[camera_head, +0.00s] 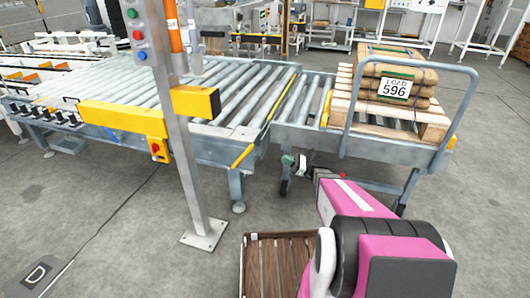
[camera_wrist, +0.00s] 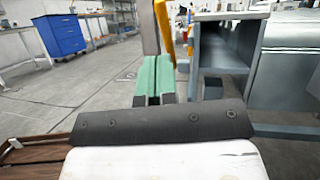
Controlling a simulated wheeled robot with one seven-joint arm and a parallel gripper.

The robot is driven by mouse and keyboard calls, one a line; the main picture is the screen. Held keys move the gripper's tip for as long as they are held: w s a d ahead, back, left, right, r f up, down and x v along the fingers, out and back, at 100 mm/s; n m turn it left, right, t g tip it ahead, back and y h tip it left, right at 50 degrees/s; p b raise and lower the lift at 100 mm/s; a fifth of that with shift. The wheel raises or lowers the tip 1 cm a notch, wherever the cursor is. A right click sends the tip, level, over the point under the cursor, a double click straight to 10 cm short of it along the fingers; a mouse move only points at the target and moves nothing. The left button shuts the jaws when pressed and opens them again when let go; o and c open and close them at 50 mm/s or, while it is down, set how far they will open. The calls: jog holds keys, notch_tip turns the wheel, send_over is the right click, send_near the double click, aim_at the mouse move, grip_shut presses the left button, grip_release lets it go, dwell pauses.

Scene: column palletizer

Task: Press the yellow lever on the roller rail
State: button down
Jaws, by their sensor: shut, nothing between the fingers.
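The yellow lever (camera_head: 243,156) is a short slanted bar at the near right corner of the roller rail (camera_head: 215,150). My gripper (camera_head: 288,160) is to the right of the lever in the head view, in front of the gap between the rail and the cart, with a visible space between them. In the wrist view my gripper (camera_wrist: 155,90) shows two green fingers side by side, shut and empty. Beyond the fingertips stand a grey post (camera_wrist: 149,28) and a yellow-orange piece (camera_wrist: 164,30); I cannot tell if that piece is the lever.
A grey post (camera_head: 185,150) with buttons and a yellow arm (camera_head: 125,116) stands in front of the rail. A roller cart (camera_head: 300,137) at the right holds a pallet (camera_head: 430,125) with stacked sacks (camera_head: 400,75) labelled 596. A wooden slatted surface (camera_head: 275,265) is below. Open floor lies left.

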jog(key=x, duration=1.3)
jog(key=shift+a, duration=0.4)
jog(key=shift+r, duration=0.15)
jog(key=shift+a+r, duration=0.1)
jog(key=w+a+r+m+g+h, duration=0.1)
jog(key=w+a+h, duration=0.3)
jog(key=a, duration=0.6)
jog(key=w+a+r+m+g+h, duration=0.1)
jog(key=w+a+h, duration=0.3)
jog(key=a+h, duration=0.4)
jog(key=shift+a+r+h, duration=0.3)
jog(key=shift+a+r, duration=0.4)
jog(key=shift+a, duration=1.05)
jog(key=shift+w+a, duration=0.1)
jog(key=shift+a, duration=0.1)
jog(key=v, duration=1.4)
jog(key=shift+r, duration=0.55)
